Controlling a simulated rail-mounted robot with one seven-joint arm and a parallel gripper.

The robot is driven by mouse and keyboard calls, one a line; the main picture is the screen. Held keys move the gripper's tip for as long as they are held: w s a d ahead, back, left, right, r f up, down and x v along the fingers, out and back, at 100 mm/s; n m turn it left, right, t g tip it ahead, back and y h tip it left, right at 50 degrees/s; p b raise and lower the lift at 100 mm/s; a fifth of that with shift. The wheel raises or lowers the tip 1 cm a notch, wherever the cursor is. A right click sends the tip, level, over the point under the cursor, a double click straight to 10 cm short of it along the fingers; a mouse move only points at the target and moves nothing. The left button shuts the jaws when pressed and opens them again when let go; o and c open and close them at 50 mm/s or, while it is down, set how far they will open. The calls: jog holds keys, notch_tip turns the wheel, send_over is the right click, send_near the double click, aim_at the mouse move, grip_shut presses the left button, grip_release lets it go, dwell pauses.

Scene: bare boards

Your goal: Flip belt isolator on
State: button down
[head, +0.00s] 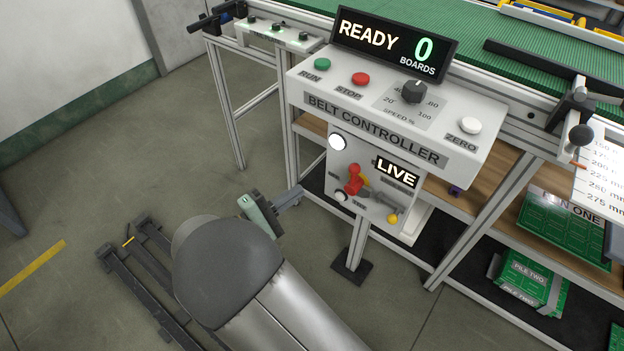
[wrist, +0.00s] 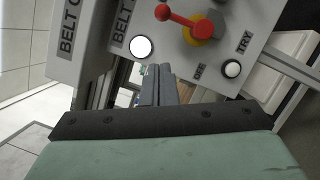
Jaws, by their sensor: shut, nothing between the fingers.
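The belt isolator has a red handle (head: 354,178) on a yellow base, on the panel below the belt controller (head: 375,157). In the head view the handle stands roughly upright. The wrist view shows the red handle (wrist: 185,21) at the top, its round knob toward the left, over the yellow base. A lit sign (head: 397,172) beside it reads LIVE. A round white lamp (head: 338,142) glows at the panel's upper left. My gripper (head: 297,195) is left of the panel, apart from the handle. In the wrist view its fingers (wrist: 160,75) are together and empty, below the handle.
A white button (wrist: 232,69) marked TRY sits near the isolator. A yellow-knobbed lever (head: 392,218) sticks out at the panel's lower right. A frame leg (head: 356,240) stands below the panel. Green board piles (head: 530,280) are on the lower right shelf.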

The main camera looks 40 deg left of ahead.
jog(key=shift+s+a+f, duration=0.1)
jog(key=shift+s, duration=0.6)
jog(key=shift+s+a+f, duration=0.1)
jog(key=shift+s, duration=0.6)
jog(key=shift+r, duration=0.1)
